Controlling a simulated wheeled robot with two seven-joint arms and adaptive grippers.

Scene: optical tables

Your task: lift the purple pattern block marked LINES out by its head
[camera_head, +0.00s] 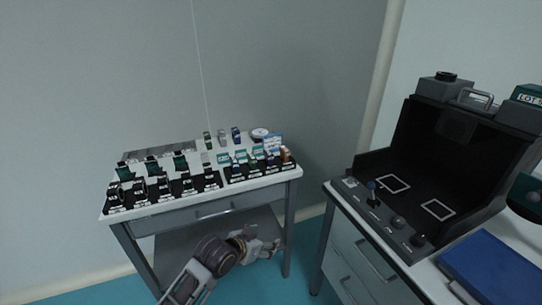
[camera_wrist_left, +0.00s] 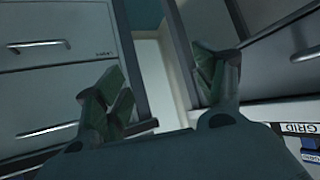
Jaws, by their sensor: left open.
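Small pattern blocks stand in a dark rack (camera_head: 258,173) at the right end of the small table. Some look dark blue or purple, including one block (camera_head: 271,159) in the rack, but the lettering is too small to tell which is marked LINES. My left gripper (camera_head: 271,246) is below and in front of the tabletop, clear of the blocks. In the left wrist view its two fingers (camera_wrist_left: 163,92) are spread with nothing between them. That view shows drawer fronts and, at its lower right, labels reading GRID (camera_wrist_left: 296,129). My right gripper is out of view.
The small table (camera_head: 215,204) also carries dark racks (camera_head: 160,191) with several optics on the left and a round white item (camera_head: 260,134) behind. At right, a cabinet holds a black open enclosure (camera_head: 440,160) with knobs and a blue case (camera_head: 492,268). A floor gap separates the furniture.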

